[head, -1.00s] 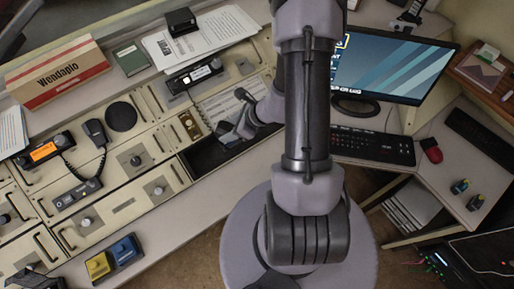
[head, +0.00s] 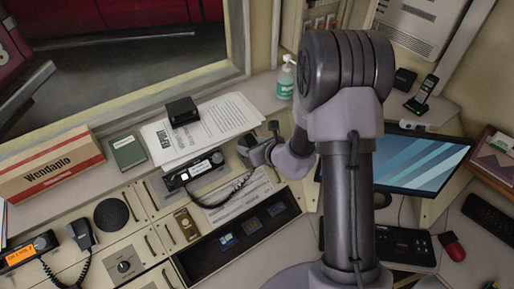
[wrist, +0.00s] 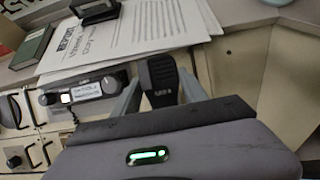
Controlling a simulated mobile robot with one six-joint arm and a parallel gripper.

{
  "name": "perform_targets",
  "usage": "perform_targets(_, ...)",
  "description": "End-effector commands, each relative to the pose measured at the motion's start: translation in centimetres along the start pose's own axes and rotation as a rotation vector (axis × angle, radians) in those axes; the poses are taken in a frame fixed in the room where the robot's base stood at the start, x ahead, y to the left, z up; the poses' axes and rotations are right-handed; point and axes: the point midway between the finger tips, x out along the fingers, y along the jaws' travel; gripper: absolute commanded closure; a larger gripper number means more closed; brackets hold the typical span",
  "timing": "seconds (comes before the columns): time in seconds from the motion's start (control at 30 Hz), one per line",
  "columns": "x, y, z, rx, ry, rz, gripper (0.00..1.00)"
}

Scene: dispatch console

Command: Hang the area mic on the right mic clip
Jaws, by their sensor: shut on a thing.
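My gripper (wrist: 161,94) is shut on a black hand mic (wrist: 161,76), which shows between the two grey fingers in the wrist view. In the head view my gripper (head: 259,147) is over the back of the console, right of the white-display radio (head: 193,170). A dark coiled cord (head: 228,193) runs from this radio toward my gripper. The radio also shows in the wrist view (wrist: 86,90). A second black mic (head: 82,235) hangs beside the orange-display radio (head: 28,250) at the left. I cannot make out the right mic clip.
Printed papers (head: 205,130) with a black box (head: 182,111) on them lie behind the radio. A green book (head: 128,152) and the Wendapio box (head: 50,169) are further left. A soap bottle (head: 286,78) and the monitor (head: 420,165) are to the right.

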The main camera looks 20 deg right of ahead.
Motion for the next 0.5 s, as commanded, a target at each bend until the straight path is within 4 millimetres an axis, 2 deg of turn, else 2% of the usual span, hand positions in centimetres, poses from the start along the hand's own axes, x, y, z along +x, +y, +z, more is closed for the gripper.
perform_targets(0.03,1.0,0.0,-0.6,-0.001,-0.001,0.001,0.97)
perform_targets(0.3,4.9,0.0,-2.2,-0.001,0.000,0.001,0.97)
perform_targets(0.5,6.4,-0.1,-2.9,0.000,-0.002,-0.001,0.97)
